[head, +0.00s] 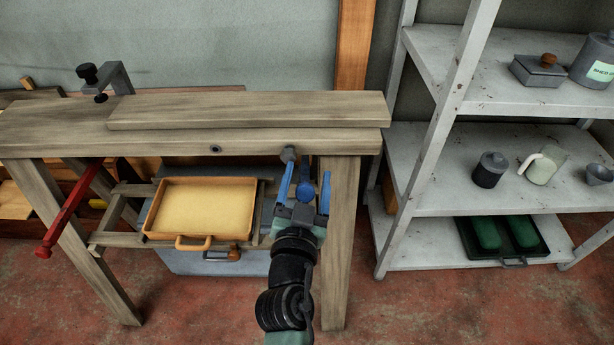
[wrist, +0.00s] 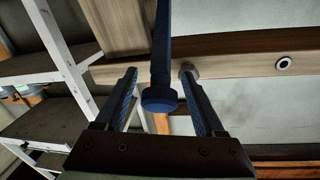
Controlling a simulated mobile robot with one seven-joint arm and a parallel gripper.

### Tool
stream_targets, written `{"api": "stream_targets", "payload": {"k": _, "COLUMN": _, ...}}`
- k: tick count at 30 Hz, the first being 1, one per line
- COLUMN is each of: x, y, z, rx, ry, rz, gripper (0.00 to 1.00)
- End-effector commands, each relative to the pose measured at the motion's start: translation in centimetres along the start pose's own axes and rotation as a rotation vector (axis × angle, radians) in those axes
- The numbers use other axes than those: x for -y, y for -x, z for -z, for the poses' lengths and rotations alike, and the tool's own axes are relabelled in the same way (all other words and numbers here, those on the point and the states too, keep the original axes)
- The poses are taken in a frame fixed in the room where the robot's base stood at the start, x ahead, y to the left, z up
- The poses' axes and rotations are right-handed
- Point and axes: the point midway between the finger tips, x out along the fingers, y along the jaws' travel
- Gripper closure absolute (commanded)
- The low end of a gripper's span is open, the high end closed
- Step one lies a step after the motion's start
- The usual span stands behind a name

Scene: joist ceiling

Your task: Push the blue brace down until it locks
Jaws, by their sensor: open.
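The blue brace (head: 307,187) hangs at the right front of the wooden workbench (head: 250,142), by the right front leg. In the wrist view the brace (wrist: 159,45) is a narrow blue bar ending in a round knob (wrist: 159,100). My gripper (head: 307,170) is open in front of the brace. In the wrist view the bar and knob show between the fingers of my gripper (wrist: 159,74), with gaps on both sides. I cannot tell whether a finger touches it. The upper end of the brace is out of the wrist view.
A grey peg (head: 288,154) sticks out of the bench's front edge beside the left finger. A red brace (head: 65,215) slants at the left leg. A yellow tray (head: 205,205) with a handle sits below the bench. A metal shelf (head: 450,199) stands right.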

Motion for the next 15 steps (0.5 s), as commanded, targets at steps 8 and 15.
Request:
{"api": "stream_targets", "payload": {"k": 8, "x": -0.02, "y": 0.02, "z": 0.00, "rx": 0.000, "ry": 0.000, "rz": 0.000, "gripper": 0.47}}
{"api": "stream_targets", "payload": {"k": 15, "x": 0.00, "y": 0.04, "z": 0.00, "rx": 0.000, "ry": 0.000, "rz": 0.000, "gripper": 0.90}}
